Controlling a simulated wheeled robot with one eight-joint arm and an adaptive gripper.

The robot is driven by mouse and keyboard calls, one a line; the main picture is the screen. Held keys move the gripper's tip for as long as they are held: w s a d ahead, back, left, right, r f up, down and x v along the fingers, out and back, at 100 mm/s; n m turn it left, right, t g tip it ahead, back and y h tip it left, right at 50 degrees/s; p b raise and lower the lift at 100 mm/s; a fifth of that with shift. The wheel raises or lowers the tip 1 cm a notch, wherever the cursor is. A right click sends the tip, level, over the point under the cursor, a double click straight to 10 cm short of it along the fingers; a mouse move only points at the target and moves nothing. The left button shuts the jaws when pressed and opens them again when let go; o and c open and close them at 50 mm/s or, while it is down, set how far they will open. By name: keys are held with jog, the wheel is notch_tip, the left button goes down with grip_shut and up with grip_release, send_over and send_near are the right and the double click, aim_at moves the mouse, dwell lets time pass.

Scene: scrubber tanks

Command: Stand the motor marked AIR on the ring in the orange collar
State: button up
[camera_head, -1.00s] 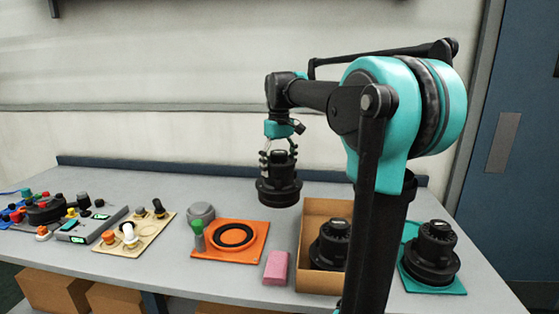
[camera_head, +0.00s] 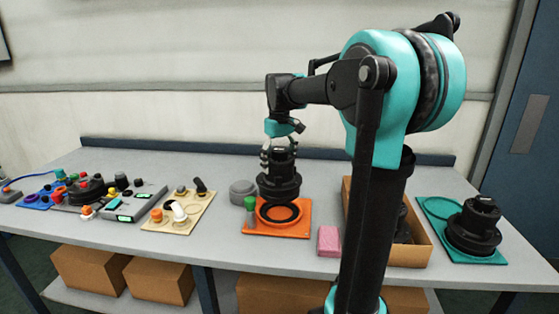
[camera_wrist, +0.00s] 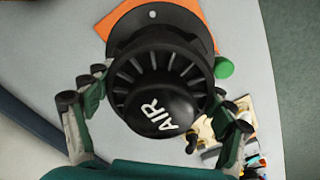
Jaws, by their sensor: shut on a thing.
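My gripper (camera_head: 279,150) is shut on a black finned motor (camera_head: 278,178). In the wrist view the motor (camera_wrist: 158,92) reads AIR on its cap, with a finger on each side. The motor is upright above the orange collar (camera_head: 262,231), which lies flat on the bench. A dark ring (camera_head: 281,213) in the collar shows just below the motor. The motor hides the far part of the ring, and I cannot tell whether they touch. In the wrist view an orange corner (camera_wrist: 112,17) of the collar shows behind the motor.
A green-topped peg (camera_head: 250,203) and a grey round cap (camera_head: 242,190) stand left of the collar. A pink block (camera_head: 328,241) is at its right. A cardboard box (camera_head: 410,257) holds a dark part. Another motor (camera_head: 472,230) stands on a teal plate (camera_head: 437,207) at far right.

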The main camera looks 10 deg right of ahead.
jog(key=shift+f, duration=2.3)
jog(key=shift+f, duration=1.45)
dwell(1.2)
jog(key=o, duration=1.8)
jog(key=shift+r, duration=0.1)
jog(key=shift+r, duration=3.4)
jog(key=shift+s, duration=0.15)
